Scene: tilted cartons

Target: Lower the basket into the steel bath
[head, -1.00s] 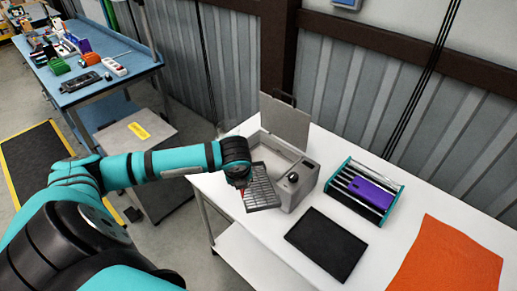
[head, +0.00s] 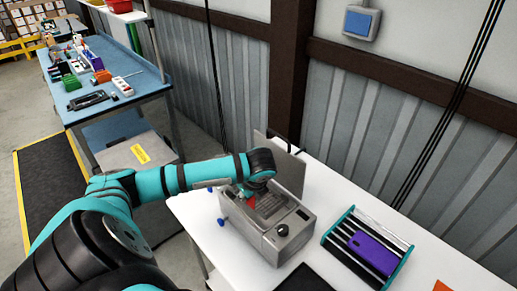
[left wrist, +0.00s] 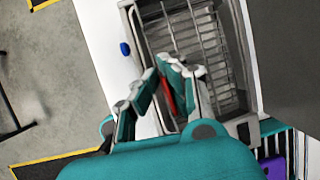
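The steel bath (head: 265,238) stands on the white table with its lid (head: 290,172) raised at the back. The grey wire basket (head: 278,208) is at the bath's opening, within its rim as seen from above; how deep it sits is unclear. In the left wrist view the basket's mesh (left wrist: 205,35) lies inside the bath walls, and its red handle (left wrist: 168,97) is between my fingers. My left gripper (left wrist: 160,68) is shut on that handle. In the head view my left gripper (head: 250,192) is over the bath's left part, fingers mostly hidden. My right gripper is out of view.
A rack (head: 398,232) with a purple item (head: 372,254) stands right of the bath. A black mat (head: 305,280) lies in front. The corrugated wall (head: 330,110) rises behind the table. A blue bench (head: 120,104) with tools stands at the back left.

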